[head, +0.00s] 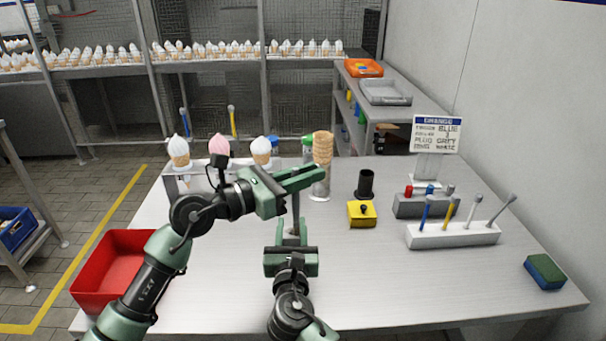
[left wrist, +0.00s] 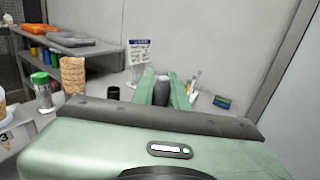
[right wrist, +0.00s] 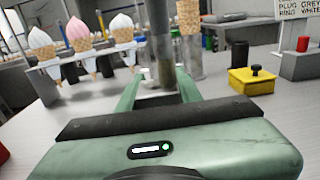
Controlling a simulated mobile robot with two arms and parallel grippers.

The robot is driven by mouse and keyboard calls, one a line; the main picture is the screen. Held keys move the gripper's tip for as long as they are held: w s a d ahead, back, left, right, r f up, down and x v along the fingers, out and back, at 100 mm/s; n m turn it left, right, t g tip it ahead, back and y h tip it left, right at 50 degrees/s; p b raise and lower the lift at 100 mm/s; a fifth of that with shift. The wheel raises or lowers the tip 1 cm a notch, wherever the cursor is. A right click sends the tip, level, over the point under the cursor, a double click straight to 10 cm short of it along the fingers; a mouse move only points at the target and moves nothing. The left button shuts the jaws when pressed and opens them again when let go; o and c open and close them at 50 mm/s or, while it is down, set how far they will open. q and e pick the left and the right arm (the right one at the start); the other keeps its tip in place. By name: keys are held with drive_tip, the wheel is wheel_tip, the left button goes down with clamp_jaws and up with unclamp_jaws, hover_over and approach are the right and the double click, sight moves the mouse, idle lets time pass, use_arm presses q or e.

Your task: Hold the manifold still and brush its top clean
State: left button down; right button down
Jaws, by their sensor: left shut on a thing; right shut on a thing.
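My left gripper (head: 308,180) reaches across the middle of the table above my right gripper (head: 291,228). The left gripper is shut on a dark grey upright handle, which I take as the brush (left wrist: 162,92); in the right wrist view its dark shaft and paler lower end (right wrist: 163,72) point down between my right fingers. In the head view the grey shaft (head: 296,212) shows below the left fingers. My right gripper is shut on a low pale piece, which I take as the manifold (right wrist: 150,88); its top is mostly hidden. I cannot tell whether the bristles touch it.
A cone rack (head: 185,190) with white and pink cones stands behind left. A red bin (head: 112,268) is left, a sponge (head: 545,272) far right.

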idle(0.3)
use_arm(q)
drive_tip(key=shift+w+a, duration=0.8)
drive_tip(key=shift+a, duration=0.3)
drive_tip(key=shift+d, duration=0.15)
drive_tip(key=shift+d+f, duration=0.2)
drive_tip(key=shift+d, duration=0.8)
drive_tip(key=shift+a, duration=0.15)
drive_tip(key=shift+a+r, duration=0.1)
drive_tip(key=shift+a, duration=0.9)
drive_tip(key=shift+d, duration=0.1)
